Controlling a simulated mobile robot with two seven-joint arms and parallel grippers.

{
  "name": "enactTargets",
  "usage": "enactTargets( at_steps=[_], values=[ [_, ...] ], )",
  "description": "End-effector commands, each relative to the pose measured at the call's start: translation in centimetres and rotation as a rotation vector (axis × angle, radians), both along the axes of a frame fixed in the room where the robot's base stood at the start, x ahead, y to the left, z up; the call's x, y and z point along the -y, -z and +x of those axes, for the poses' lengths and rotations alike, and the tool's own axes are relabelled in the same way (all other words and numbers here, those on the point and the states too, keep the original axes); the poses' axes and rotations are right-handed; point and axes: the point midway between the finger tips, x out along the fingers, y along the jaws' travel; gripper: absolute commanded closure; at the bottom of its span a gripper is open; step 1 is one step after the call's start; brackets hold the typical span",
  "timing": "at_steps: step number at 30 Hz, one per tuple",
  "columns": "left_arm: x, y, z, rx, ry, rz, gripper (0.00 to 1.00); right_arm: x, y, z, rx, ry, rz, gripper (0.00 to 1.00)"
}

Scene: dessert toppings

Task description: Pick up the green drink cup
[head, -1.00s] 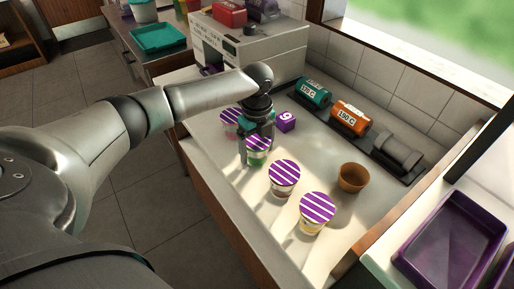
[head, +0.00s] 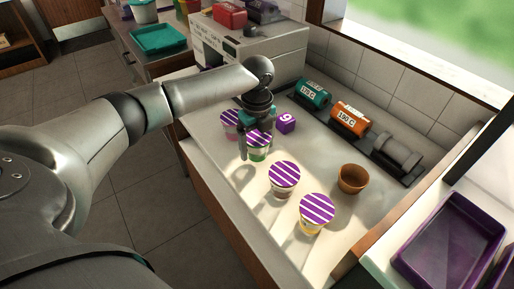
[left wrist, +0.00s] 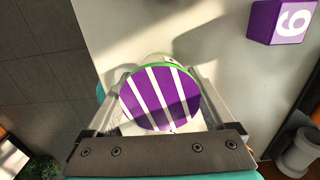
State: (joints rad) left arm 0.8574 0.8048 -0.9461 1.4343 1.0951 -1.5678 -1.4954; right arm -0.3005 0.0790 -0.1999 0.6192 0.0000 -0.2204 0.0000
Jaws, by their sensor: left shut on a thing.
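The green drink cup (head: 257,154) has a purple-and-white striped lid and stands among similar cups on the pale counter. My left gripper (head: 256,148) is shut on it, with one finger on each side. In the left wrist view the striped lid of the green cup (left wrist: 160,99) shows between the two fingers of my left gripper (left wrist: 160,90), with a green rim at its far edge. The cup looks upright. Whether its base is clear of the counter is hard to tell. My right gripper is not in view.
A pink cup (head: 230,122) stands just behind left. Two more striped-lid cups (head: 284,178) (head: 316,212) stand in front. A purple numbered cube (head: 286,123) and a brown cup (head: 352,179) are to the right. Labelled canisters (head: 349,118) line the wall; a purple tray (head: 452,240) is far right.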

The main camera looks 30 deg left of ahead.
Motion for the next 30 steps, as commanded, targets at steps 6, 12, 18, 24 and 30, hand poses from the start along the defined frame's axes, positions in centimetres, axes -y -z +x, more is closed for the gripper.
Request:
enactTargets(
  at_steps=[6,12,18,24,30],
  values=[
    [0.0,-5.3,0.2,0.007,0.001,-0.001,0.76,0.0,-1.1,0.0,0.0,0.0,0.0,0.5],
    [0.0,-11.0,0.1,0.007,0.001,0.0,0.76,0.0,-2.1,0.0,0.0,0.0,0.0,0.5],
    [0.0,-15.5,0.1,0.004,0.0,-0.001,0.76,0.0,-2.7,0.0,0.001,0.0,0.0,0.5],
    [0.0,-17.8,0.1,0.002,0.0,-0.001,0.76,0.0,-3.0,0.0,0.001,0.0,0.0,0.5],
    [0.0,-18.2,0.0,0.0,-0.002,0.0,0.76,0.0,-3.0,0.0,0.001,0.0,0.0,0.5]
  ],
)
